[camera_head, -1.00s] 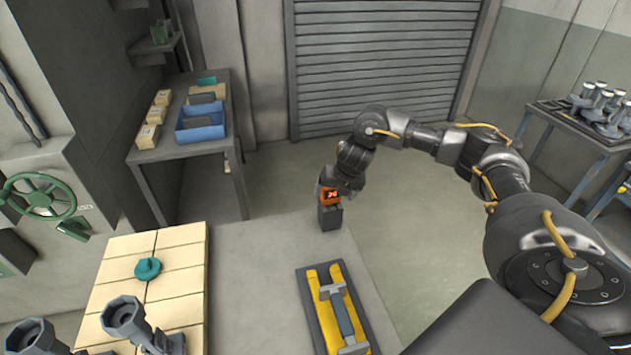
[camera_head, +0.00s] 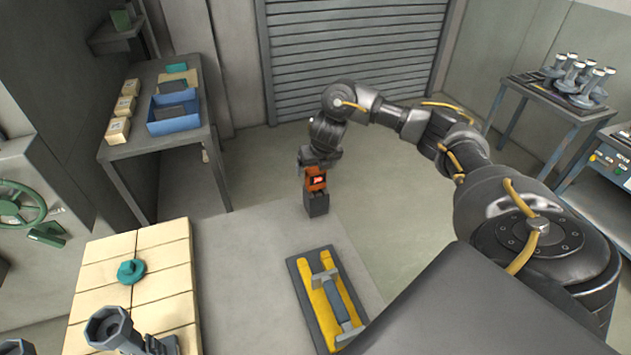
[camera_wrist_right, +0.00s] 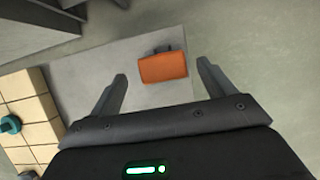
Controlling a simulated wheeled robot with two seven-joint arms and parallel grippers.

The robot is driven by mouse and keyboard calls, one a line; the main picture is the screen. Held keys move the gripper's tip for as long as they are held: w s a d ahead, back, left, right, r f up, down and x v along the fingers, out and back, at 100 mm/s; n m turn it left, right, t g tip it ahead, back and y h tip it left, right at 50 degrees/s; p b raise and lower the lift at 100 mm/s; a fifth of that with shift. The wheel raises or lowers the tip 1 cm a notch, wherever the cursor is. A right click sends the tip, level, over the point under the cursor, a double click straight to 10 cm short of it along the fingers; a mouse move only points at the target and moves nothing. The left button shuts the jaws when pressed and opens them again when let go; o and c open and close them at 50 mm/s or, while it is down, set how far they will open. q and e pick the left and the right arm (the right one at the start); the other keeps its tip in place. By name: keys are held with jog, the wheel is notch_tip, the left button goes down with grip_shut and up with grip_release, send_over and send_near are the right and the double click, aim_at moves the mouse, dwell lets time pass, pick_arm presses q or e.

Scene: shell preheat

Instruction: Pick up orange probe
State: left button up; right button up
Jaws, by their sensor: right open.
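The orange probe (camera_head: 315,179) stands in a dark grey holder (camera_head: 316,204) at the far end of the grey work surface. My right gripper (camera_head: 316,163) is just above the probe, pointing down. In the right wrist view the probe (camera_wrist_right: 163,67) shows as an orange block between and beyond the open fingers of the right gripper (camera_wrist_right: 162,76), with clear gaps on both sides. My left gripper is out of view.
A yellow and grey tray with a handled tool (camera_head: 333,300) lies nearer on the work surface. Pale blocks with a teal knob (camera_head: 131,271) are at left. A side table holds a blue bin (camera_head: 172,111). The surface around the holder is clear.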

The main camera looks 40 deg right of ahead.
aim_at(316, 169)
jog(key=shift+f, duration=0.25)
jog(key=x, duration=0.4)
jog(key=shift+d+p, duration=0.25)
jog(key=shift+p, duration=0.1)
jog(key=shift+w+d+f, duration=0.1)
jog(key=shift+w+f, duration=0.1)
jog(key=shift+f, duration=0.25)
jog(key=shift+c, duration=1.2)
jog(key=c, duration=0.9)
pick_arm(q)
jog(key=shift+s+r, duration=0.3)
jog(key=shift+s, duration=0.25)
pick_arm(e)
jog(key=shift+r, duration=0.1)
